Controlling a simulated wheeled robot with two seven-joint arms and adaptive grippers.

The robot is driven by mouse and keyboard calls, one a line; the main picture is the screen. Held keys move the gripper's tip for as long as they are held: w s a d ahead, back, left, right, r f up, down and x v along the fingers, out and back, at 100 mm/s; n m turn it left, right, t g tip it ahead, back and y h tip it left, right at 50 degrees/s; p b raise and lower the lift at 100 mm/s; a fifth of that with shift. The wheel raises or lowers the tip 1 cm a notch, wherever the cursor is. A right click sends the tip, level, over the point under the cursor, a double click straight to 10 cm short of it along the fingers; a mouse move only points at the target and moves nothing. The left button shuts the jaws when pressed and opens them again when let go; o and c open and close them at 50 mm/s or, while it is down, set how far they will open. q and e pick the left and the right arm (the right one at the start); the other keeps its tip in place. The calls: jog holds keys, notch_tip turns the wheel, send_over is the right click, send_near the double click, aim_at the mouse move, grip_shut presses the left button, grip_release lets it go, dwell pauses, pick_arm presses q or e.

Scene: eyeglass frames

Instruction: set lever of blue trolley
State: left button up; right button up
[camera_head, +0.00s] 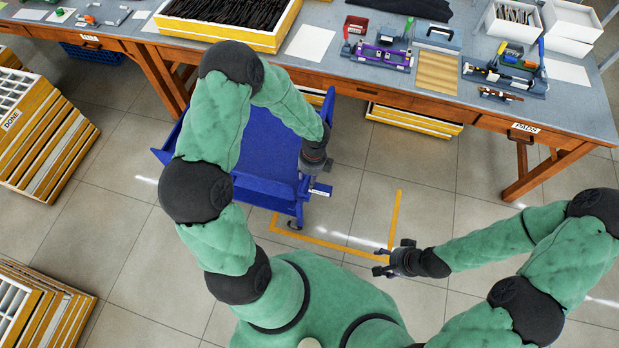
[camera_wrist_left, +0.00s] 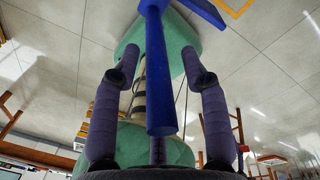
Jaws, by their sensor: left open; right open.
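The blue trolley (camera_head: 262,150) stands on the floor in front of the table, left of the middle in the head view. My left gripper (camera_head: 315,172) is at its right side, partly hidden by its own wrist. In the left wrist view my left gripper (camera_wrist_left: 161,65) is open, with one finger on each side of a blue bar (camera_wrist_left: 159,85). The bar joins a wider blue part at the top. I cannot tell if the fingers touch it or if it is the lever. My right gripper (camera_head: 391,257) is open and empty over the floor, apart from the trolley.
The long table (camera_head: 350,85) runs across the back with trays, fixtures and boxes. Yellow floor tape (camera_head: 345,247) marks a corner right of the trolley. Stacks of yellow-edged trays (camera_head: 45,140) stand at the left. The floor between the trolley and my right arm is clear.

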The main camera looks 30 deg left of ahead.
pick_arm(q)
jog(key=shift+f, duration=0.2)
grip_shut()
jog(key=shift+d, duration=0.1)
